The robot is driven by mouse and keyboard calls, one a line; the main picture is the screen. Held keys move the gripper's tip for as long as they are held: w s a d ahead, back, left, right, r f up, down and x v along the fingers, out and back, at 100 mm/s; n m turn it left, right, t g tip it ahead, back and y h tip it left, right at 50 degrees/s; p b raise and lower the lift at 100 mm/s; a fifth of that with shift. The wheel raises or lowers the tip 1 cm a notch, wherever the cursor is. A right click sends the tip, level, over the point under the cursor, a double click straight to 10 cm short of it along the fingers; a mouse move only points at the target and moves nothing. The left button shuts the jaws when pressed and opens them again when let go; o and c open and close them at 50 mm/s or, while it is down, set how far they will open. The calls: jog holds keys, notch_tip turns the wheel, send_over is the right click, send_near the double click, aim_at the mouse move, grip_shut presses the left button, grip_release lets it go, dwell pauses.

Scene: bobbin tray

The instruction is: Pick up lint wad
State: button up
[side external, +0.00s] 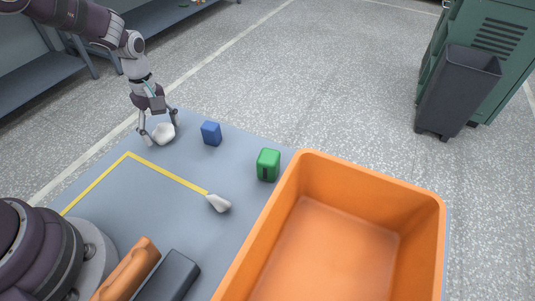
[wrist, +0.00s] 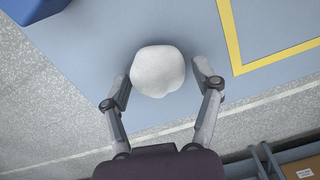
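The lint wad, a rounded white lump (side external: 163,134), lies on the blue-grey table top near its far left corner. It also shows in the wrist view (wrist: 158,71), between the two fingers. My gripper (side external: 160,129) is down around the wad, one finger on each side. In the wrist view my gripper (wrist: 161,80) is open, with a small gap at the left finger and a wider one at the right finger.
A blue block (side external: 211,133), a green block (side external: 268,165) and a small pale piece (side external: 218,203) stand or lie nearby. A large orange bin (side external: 330,165) is at the right. A yellow line (side external: 166,173) marks the table. An orange and a dark object lie in front.

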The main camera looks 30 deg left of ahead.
jog(key=c, duration=0.5)
jog(key=shift+o, duration=0.2)
